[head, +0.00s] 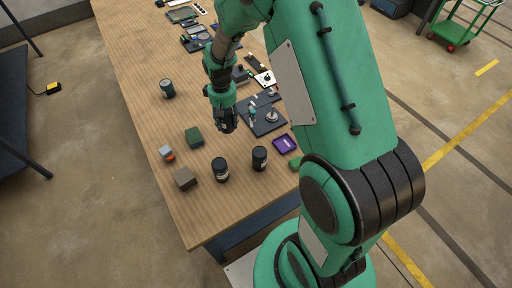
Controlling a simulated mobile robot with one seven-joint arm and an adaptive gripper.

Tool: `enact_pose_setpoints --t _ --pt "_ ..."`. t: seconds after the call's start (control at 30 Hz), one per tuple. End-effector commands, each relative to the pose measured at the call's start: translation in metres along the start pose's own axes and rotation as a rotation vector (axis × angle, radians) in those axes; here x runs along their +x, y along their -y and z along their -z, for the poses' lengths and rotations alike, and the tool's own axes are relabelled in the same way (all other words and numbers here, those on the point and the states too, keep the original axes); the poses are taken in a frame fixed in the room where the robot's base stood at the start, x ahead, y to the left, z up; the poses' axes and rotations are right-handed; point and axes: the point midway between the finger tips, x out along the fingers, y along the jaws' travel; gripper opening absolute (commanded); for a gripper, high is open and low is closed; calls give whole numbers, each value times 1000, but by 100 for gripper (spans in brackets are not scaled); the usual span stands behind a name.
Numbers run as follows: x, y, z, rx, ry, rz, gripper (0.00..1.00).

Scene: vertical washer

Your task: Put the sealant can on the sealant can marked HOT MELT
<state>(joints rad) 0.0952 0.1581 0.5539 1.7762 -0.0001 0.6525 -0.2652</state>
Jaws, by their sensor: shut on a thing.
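My gripper (226,124) is above the middle of the wooden table, pointing down. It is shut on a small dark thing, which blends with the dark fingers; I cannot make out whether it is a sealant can. A black can (220,170) stands upright on the table, below the gripper in the picture. A second black can (260,159) stands upright to its right. A dark blue-grey can (168,88) stands apart, to the upper left of the gripper. The cans' markings are too small to read, so I cannot tell which says HOT MELT.
A purple tray (285,144) and a dark plate with parts (268,122) are right. The wooden table (140,60) is clear at left.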

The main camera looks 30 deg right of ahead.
Motion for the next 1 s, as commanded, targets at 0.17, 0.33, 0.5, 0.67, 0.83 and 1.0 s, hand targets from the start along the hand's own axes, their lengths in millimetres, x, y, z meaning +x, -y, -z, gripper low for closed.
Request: enact_pose_setpoints --t 0.17,0.33,0.5,0.67,0.83,1.0 --pt "-16 -1 -36 46 -1 0 0" --pt "-29 -1 -74 97 -2 -1 0" --pt "-39 1 -114 147 -1 -1 0" --pt "-47 4 -152 194 -2 -1 0" --pt "-53 10 -193 245 -2 -1 0" --pt "-57 18 -233 295 -2 -1 0"
